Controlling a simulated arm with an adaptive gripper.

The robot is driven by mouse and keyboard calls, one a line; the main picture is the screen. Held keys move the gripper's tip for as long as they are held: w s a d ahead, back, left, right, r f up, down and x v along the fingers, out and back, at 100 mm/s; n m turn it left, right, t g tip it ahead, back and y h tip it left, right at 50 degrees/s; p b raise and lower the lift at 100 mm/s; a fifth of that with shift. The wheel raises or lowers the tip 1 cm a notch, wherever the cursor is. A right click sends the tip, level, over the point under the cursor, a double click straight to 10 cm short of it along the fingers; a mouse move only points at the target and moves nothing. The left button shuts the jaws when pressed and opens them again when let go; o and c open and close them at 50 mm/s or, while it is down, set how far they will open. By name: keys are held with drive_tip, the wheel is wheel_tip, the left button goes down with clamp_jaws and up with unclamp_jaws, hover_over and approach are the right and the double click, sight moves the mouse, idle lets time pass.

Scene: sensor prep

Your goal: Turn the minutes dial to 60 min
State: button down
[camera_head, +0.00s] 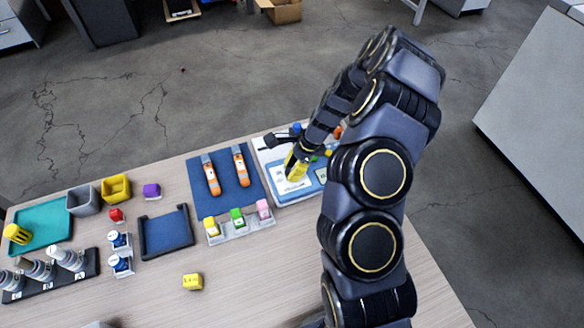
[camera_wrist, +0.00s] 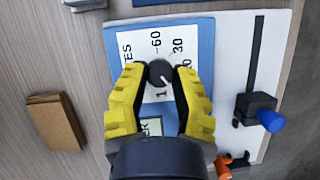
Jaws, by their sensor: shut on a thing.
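The minutes dial (camera_wrist: 160,72) is a dark round knob on a white label with printed numbers, seen in the wrist view. The 60 mark is above the knob in the picture, and 30 is above and to its right. A short white pointer line shows on the knob's lower right side, away from the 60. My gripper (camera_wrist: 160,76) is shut on the dial, one yellow fingertip on each side. In the head view my gripper (camera_head: 297,166) is over the blue-and-white panel (camera_head: 285,197), and the dial is hidden there.
A slider with a blue-tipped black block (camera_wrist: 257,107) and an orange part (camera_wrist: 224,166) are right of my gripper in the wrist view. In the head view, a blue mat (camera_head: 226,201) with two orange-handled tools lies left of the panel. The table's front is mostly clear.

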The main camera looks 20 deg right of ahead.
drive_tip(key=n+g, duration=0.1)
drive_tip(key=n, duration=0.2)
drive_tip(key=shift+w+f+n, duration=0.1)
drive_tip(key=shift+n, duration=0.3)
drive_tip(key=n+g, duration=0.1)
drive_tip(key=n, duration=0.2)
drive_tip(key=shift+n+g+h, duration=0.3)
drive_tip(key=shift+g, duration=0.1)
drive_tip(key=n+g, duration=0.1)
drive_tip(key=n, duration=0.2)
drive_tip(key=shift+w+n+h, duration=0.1)
drive_tip(key=shift+n+h, duration=0.3)
drive_tip(key=n+g+h, duration=0.1)
drive_tip(key=n, duration=0.2)
drive_tip(key=shift+a+n, duration=0.1)
drive_tip(key=shift+n, duration=0.2)
drive_tip(key=n+h, duration=0.1)
drive_tip(key=n, duration=0.2)
drive_tip(key=shift+a+n+h, duration=0.1)
drive_tip(key=shift+n+h, duration=0.2)
drive_tip(key=n+h, duration=0.1)
drive_tip(key=n, duration=0.2)
drive_tip(key=shift+n+g, duration=0.3)
drive_tip(key=n+h, duration=0.1)
drive_tip(key=n, duration=0.2)
drive_tip(key=shift+a+h, duration=0.1)
drive_tip(key=shift+h, duration=0.2)
drive_tip(key=shift+n+t+h, duration=0.5)
drive_tip(key=shift+n+t, duration=0.2)
drive_tip(key=shift+n, duration=1.3)
